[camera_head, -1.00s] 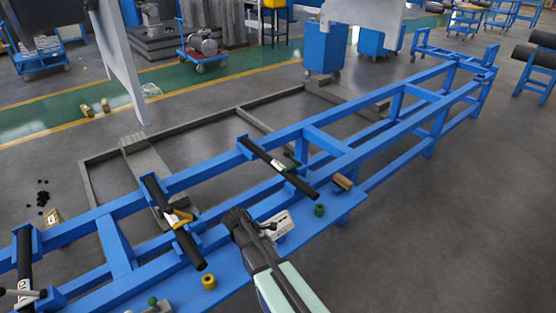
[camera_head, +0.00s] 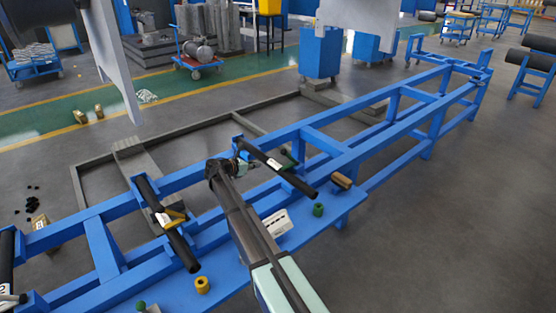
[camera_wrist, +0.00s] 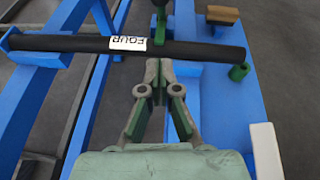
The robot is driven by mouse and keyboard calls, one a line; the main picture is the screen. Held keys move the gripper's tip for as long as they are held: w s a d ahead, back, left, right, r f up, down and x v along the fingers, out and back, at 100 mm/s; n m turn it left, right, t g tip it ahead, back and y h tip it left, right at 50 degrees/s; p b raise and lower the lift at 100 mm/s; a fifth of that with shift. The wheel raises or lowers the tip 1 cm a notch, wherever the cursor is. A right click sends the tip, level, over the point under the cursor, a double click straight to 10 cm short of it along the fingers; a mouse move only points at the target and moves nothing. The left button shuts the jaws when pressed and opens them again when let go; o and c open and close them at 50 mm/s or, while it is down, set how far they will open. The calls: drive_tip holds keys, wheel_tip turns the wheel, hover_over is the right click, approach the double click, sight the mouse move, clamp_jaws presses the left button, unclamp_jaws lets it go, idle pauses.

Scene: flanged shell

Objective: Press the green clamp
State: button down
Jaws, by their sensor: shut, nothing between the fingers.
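The green clamp (camera_head: 288,160) sits at the far side of a black tube on the blue frame in the head view. In the wrist view the clamp (camera_wrist: 160,32) shows as a green upright beyond the tube, with a dark knob; the tube hides its lower part. The black tube (camera_wrist: 200,49) carries a white label reading "FOUR" and runs across in front of my gripper. My gripper (camera_wrist: 159,68) is shut and empty, its fingertips just short of the tube in the picture. In the head view my gripper (camera_head: 250,168) is left of the clamp.
A second black tube (camera_head: 183,247) with a yellow clamp (camera_head: 174,214) lies to the left. A green cylinder (camera_head: 318,210), a brown block (camera_head: 342,180), a white box (camera_head: 276,222) and a yellow ring (camera_head: 202,285) stand on the blue plate. Blue frame rails surround the area.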

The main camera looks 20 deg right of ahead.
drive_tip(key=d+r+p+x, duration=0.1)
drive_tip(key=r+p+x, duration=0.1)
drive_tip(key=x, duration=1.1)
drive_tip(key=shift+r+p, duration=0.25)
drive_tip(key=shift+p, duration=0.65)
drive_tip(key=shift+w+a+r, duration=0.1)
drive_tip(key=shift+w+a, duration=0.05)
drive_tip(key=shift+w, duration=0.05)
